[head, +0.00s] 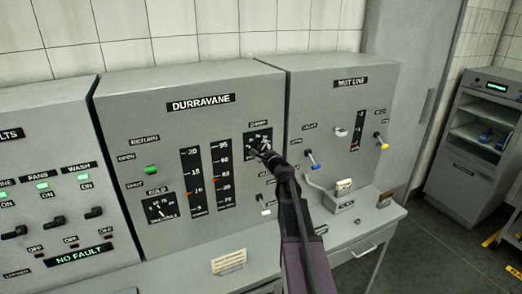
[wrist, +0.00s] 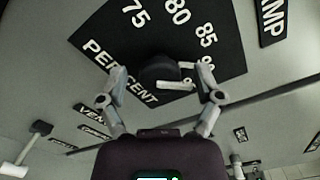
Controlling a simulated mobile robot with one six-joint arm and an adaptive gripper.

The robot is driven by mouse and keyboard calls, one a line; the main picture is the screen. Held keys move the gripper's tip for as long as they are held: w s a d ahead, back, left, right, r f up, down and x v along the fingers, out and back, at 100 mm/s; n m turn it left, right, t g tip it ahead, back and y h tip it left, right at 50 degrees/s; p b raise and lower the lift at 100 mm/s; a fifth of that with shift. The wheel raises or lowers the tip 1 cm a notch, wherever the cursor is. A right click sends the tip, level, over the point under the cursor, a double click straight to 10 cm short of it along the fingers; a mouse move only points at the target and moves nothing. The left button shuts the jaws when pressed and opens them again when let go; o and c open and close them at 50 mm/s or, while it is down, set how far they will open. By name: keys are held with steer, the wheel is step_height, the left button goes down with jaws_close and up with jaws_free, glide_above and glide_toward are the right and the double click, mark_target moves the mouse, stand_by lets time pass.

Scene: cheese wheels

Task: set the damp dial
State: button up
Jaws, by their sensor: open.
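The damp dial is a black square plate (wrist: 205,20) with white numbers 75, 80, 85 and the word PERCENT. Its dark round knob (wrist: 158,68) shows in the wrist view between my fingers, with a pale mark at its lower right. What number the mark points to is unclear. In the head view the dial plate (head: 262,134) is on the upper right of the DURRAVANE panel, its knob hidden behind my gripper (head: 256,149). In the wrist view my gripper (wrist: 160,76) is open, one finger on each side of the knob. Whether either finger touches it I cannot tell.
Left of the dial are two vertical sliders with red pointers (head: 187,193), a green-tipped lever (head: 151,170) and a COLD dial (head: 159,207). A white-tipped lever (head: 265,206) is below my gripper.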

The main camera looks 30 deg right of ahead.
steer(key=s, duration=1.1)
steer(key=shift+s+a, duration=0.25)
steer(key=shift+s, duration=0.05)
steer(key=s+a+f+n+g+y+b, duration=0.2)
steer(key=a+f+n+g+y+b, duration=0.15)
steer(key=a+f+n, duration=0.65)
steer(key=s+a+f+n+g+y+b, duration=0.25)
steer(key=a+f+n+g, duration=0.3)
steer(key=a, duration=0.75)
steer(key=s+a+f+n+g+h+b, duration=0.2)
steer(key=s+a+f+n+g, duration=0.1)
steer(key=s+f, duration=0.4)
steer(key=s+a+f+n+g+h+b, duration=0.2)
steer(key=s+f+n+g+h+b, duration=0.1)
steer(key=s+f+n+g, duration=0.3)
steer(key=shift+s+a+f, duration=0.35)
steer(key=shift+a+f, duration=0.05)
steer(key=shift+f, duration=0.15)
